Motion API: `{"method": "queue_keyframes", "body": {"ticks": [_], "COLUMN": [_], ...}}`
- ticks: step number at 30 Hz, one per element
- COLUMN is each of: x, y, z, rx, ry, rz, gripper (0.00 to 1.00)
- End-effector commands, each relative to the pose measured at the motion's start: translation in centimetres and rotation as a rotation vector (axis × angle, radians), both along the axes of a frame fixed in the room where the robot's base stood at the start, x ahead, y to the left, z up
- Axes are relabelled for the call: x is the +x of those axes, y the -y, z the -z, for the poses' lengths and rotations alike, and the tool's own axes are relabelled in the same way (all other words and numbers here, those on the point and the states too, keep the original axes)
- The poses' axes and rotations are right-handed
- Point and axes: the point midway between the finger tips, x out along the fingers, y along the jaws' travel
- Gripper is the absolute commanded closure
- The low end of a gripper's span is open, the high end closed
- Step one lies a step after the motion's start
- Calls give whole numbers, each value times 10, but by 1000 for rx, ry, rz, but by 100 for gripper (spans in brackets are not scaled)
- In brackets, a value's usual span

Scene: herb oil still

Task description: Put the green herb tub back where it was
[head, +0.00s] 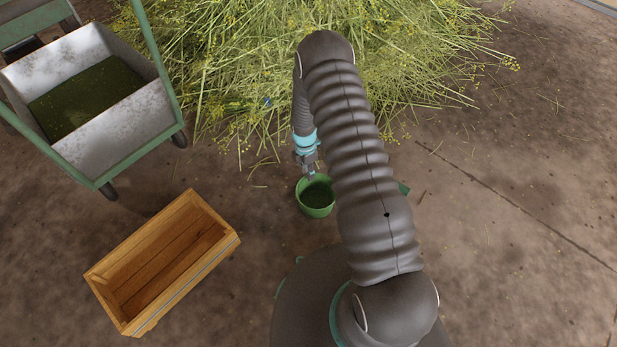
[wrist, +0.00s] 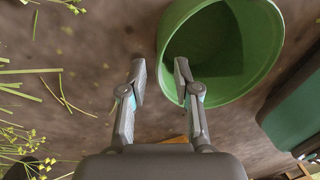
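The green herb tub (head: 316,198) stands upright on the bare floor, with dark green matter inside. It also shows in the wrist view (wrist: 272,40), at the upper middle and right. My gripper (head: 312,174) is at the tub's far rim in the head view. In the wrist view my gripper (wrist: 160,68) has its two fingers apart. The right fingertip overlaps the tub's left edge and the left fingertip is outside it. I cannot tell whether either finger touches the wall. Nothing is held between them.
An empty wooden crate (head: 101,285) lies to the left. A green-framed cart (head: 118,137) with a grey bin stands at upper left. A heap of cut herbs (head: 235,60) covers the back. A dark green piece (head: 404,187) shows partly behind my arm. Floor at right is clear.

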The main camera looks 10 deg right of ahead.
Motion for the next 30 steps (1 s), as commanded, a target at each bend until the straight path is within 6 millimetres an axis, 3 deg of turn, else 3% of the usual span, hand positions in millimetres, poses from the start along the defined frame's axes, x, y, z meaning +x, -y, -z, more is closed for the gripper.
{"method": "queue_keyframes", "body": {"ticks": [6, 17, 20, 23, 30], "x": [7, 11, 14, 17, 6], "y": [-2, -3, -2, -1, 3], "z": [-45, -82, -104, -142, -252], "rx": [0, -1, -4, -10, -14], "ry": [3, 4, 23, 55, 151], "rz": [0, 8, 48, 130, 401], "gripper": [69, 69, 69, 69, 69]}}
